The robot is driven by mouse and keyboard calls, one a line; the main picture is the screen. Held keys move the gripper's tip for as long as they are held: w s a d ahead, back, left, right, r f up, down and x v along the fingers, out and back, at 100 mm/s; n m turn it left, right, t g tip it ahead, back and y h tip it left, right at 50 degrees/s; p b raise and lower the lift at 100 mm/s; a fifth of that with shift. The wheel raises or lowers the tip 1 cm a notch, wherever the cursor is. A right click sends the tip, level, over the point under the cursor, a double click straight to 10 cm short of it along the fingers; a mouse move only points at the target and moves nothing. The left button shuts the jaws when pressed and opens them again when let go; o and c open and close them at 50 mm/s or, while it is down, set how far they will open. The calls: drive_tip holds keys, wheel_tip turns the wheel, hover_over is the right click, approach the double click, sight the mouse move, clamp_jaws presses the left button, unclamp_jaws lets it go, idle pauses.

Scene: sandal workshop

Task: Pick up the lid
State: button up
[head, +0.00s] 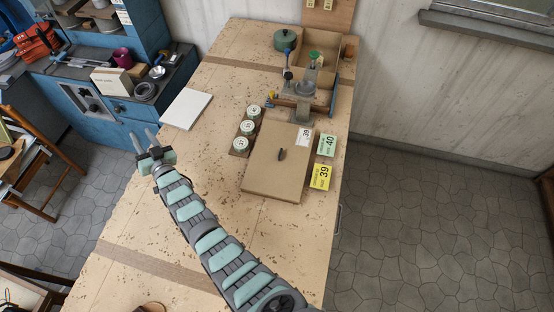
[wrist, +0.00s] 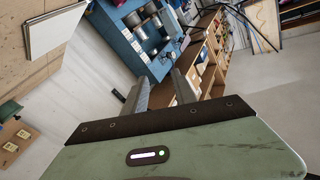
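A flat brown cardboard lid (head: 268,168) with a small dark piece at its middle lies on the right half of the workbench, apparently on a shallow box. Its far right corner bears a white label. The lid is not visible in the wrist view. My gripper (head: 144,138) is over the bench's left edge, well left of the lid and apart from it. Its two fingers stand apart with nothing between them; in the wrist view the open fingers (wrist: 158,90) point toward the shelves.
Several round tins (head: 247,128) stand just left of the lid, and yellow (head: 320,177) and green (head: 326,145) cards lie right of it. A press (head: 303,88) stands behind it. A white pad (head: 187,109) lies near the left edge. The near bench is mostly clear.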

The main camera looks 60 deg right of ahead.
drive_tip(key=d+f+m+g+y+b, duration=0.2)
drive_tip(key=d+f+g, duration=0.3)
drive_tip(key=d, duration=0.8)
drive_tip(key=r+m+g+y+b, duration=0.2)
drive_tip(key=m+g+y+b, duration=0.3)
drive_tip(key=g, duration=0.7)
hover_over(280, 152)
drive_tip(key=y, duration=0.1)
drive_tip(key=shift+n, duration=0.3)
drive_tip(key=f, duration=0.3)
drive_tip(key=f+p, duration=0.1)
drive_tip(key=f, duration=0.1)
drive_tip(key=shift+s+a+f, duration=0.15)
drive_tip(key=shift+s+a, duration=0.05)
drive_tip(key=shift+a, duration=0.05)
drive_tip(key=shift+w+d+f+p, duration=0.1)
drive_tip(key=shift+d+f+p, duration=0.1)
drive_tip(key=shift+f, duration=0.85)
drive_tip(key=shift+w+d+f+p, duration=0.1)
drive_tip(key=shift+f+p, duration=0.1)
drive_tip(key=shift+f, duration=0.85)
drive_tip(key=shift+s+f, duration=0.1)
drive_tip(key=shift+f, duration=0.45)
